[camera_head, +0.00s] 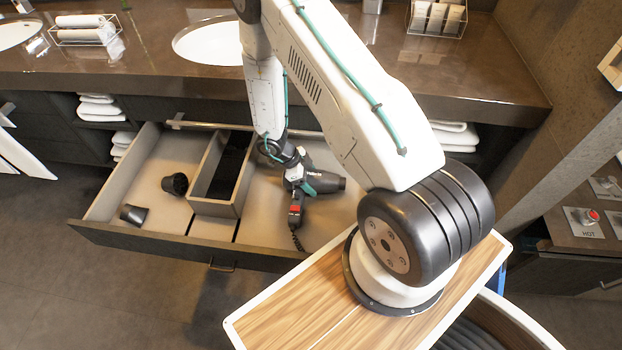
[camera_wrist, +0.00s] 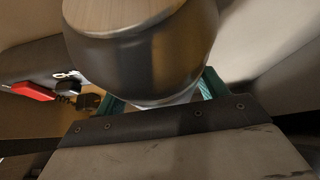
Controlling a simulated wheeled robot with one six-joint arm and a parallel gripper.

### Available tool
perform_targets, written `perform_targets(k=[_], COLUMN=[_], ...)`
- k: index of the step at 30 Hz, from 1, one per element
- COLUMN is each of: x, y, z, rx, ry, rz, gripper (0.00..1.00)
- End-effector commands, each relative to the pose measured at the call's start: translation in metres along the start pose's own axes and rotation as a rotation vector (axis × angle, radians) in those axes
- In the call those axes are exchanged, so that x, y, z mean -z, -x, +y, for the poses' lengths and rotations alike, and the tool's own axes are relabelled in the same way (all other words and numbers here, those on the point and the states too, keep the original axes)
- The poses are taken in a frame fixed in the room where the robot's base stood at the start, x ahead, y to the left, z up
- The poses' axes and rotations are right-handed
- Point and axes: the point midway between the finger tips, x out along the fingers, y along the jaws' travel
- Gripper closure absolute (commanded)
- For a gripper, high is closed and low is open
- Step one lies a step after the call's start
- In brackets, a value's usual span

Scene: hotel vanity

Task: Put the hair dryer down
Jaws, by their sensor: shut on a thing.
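The black hair dryer (camera_head: 327,182) is in or just above the right part of the open drawer (camera_head: 262,226), its barrel pointing right and its handle with a red part pointing down in the head view. My gripper (camera_head: 297,178) is shut on it from above. In the wrist view the dryer's dark rounded barrel (camera_wrist: 140,55) fills the top middle, with teal finger pads (camera_wrist: 207,85) beside it. The red part (camera_wrist: 33,91) shows at the left there. I cannot tell whether the dryer touches the drawer floor.
A divider box (camera_head: 222,208) stands in the drawer's middle. Two small black attachments (camera_head: 134,214) (camera_head: 175,184) lie in its left part. The drawer's front wall (camera_head: 180,246) and the counter (camera_head: 480,85) above bound the space. Bare drawer floor lies right of the box.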

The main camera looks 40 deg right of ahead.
Motion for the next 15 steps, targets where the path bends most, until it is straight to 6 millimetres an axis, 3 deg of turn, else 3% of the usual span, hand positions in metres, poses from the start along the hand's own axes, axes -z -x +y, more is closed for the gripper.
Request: perform_targets(k=[1, 3, 11, 15], x=[-0.001, -0.001, 0.000, 0.001], y=[-0.001, -0.001, -0.001, 0.009], z=[0.000, 0.000, 0.000, -0.001], rx=[0.000, 0.000, 0.000, 0.003], ry=[0.000, 0.000, 0.000, 0.001], rz=[0.000, 0.000, 0.000, 0.000], gripper=[0.26, 0.06, 0.06, 0.06])
